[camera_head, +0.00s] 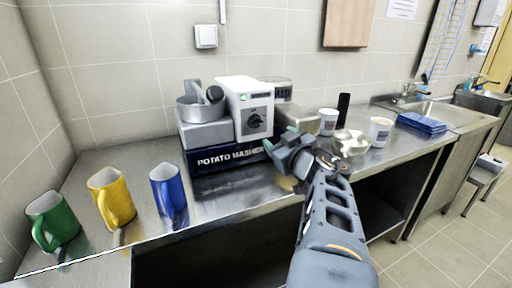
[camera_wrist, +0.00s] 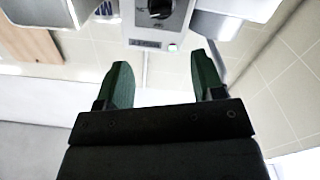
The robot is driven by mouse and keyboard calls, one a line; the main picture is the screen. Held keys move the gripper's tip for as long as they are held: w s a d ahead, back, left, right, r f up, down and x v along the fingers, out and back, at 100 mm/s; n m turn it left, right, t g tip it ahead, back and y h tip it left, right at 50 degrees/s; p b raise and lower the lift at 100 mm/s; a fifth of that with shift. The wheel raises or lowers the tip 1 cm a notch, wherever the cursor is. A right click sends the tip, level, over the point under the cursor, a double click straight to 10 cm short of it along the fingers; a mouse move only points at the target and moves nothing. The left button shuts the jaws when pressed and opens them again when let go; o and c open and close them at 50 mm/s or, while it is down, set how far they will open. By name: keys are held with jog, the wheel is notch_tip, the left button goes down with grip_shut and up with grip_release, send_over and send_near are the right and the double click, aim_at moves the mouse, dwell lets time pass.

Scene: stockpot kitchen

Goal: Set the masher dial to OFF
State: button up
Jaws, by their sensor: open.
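The potato masher (camera_head: 240,107) stands on the steel counter against the tiled wall, with a white control box and a dark front panel lettered POTATO MASHER. Its black dial (camera_head: 256,121) is on the front of the control box. The dial also shows at the top edge of the wrist view (camera_wrist: 160,8), partly cut off, so its setting cannot be read. My gripper (camera_head: 283,149) is in front of the masher, below and to the right of the dial. Its two green fingers (camera_wrist: 164,80) are apart with nothing between them, and they do not touch the dial.
Green (camera_head: 52,219), yellow (camera_head: 111,197) and blue (camera_head: 168,189) mugs stand on the counter at left. A blue stack (camera_head: 421,122) lies near the sink.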

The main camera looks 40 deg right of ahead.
aim_at(259, 125)
jog(key=shift+s+f+b, duration=0.1)
jog(key=shift+f+b, duration=0.3)
jog(key=shift+n, duration=0.3)
jog(key=b+x, duration=0.1)
jog(key=x, duration=0.5)
jog(key=b+x, duration=0.2)
jog(key=x, duration=0.5)
jog(key=shift+w+r, duration=0.2)
jog(key=shift+w, duration=0.1)
jog(key=c, duration=0.9)
jog(key=shift+o, duration=0.2)
